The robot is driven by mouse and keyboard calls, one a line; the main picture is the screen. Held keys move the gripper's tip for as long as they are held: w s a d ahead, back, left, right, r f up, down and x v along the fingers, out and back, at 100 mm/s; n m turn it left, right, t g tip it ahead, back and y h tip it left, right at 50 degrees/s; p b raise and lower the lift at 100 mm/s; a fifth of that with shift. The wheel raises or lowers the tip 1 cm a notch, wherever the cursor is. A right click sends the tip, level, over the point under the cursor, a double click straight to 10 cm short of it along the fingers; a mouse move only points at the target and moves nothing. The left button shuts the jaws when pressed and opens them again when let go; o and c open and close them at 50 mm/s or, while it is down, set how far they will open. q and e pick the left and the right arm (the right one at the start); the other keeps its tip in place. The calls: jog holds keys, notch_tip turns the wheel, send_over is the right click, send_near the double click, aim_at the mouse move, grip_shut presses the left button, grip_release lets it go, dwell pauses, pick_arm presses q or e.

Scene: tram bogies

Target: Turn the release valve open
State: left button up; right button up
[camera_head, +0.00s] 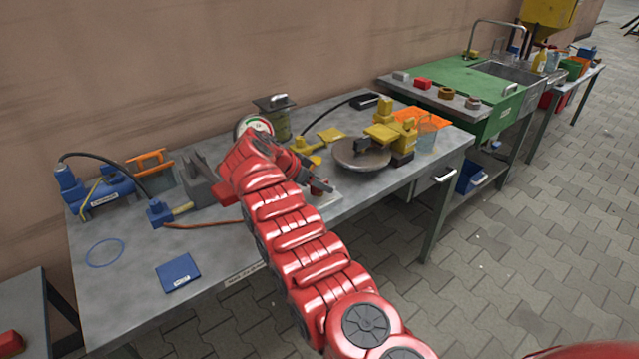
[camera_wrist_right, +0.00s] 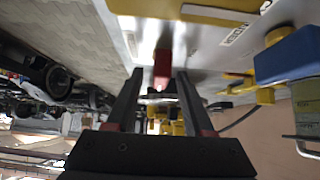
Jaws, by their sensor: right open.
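A small red block (camera_head: 320,187), which looks like the release valve's handle, stands on a pale plate near the front edge of the grey workbench (camera_head: 225,258). My right gripper (camera_head: 322,174) reaches over the bench and is right at this red block. In the right wrist view the red block (camera_wrist_right: 162,67) lies between and just beyond the two dark fingertips of the open right gripper (camera_wrist_right: 160,78). I cannot tell whether a finger touches it. My arm and gripper partly hide the valve's surroundings in the head view. My left gripper is not in view.
A round metal disc (camera_head: 362,153) and yellow fittings (camera_head: 380,133) stand right of the gripper. A pressure gauge (camera_head: 252,125) and a canister (camera_head: 274,118) stand behind. Blue pump parts (camera_head: 107,190) are at left. A blue plate (camera_head: 178,272) lies at the front left.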

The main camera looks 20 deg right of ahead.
grip_shut()
dwell(0.3)
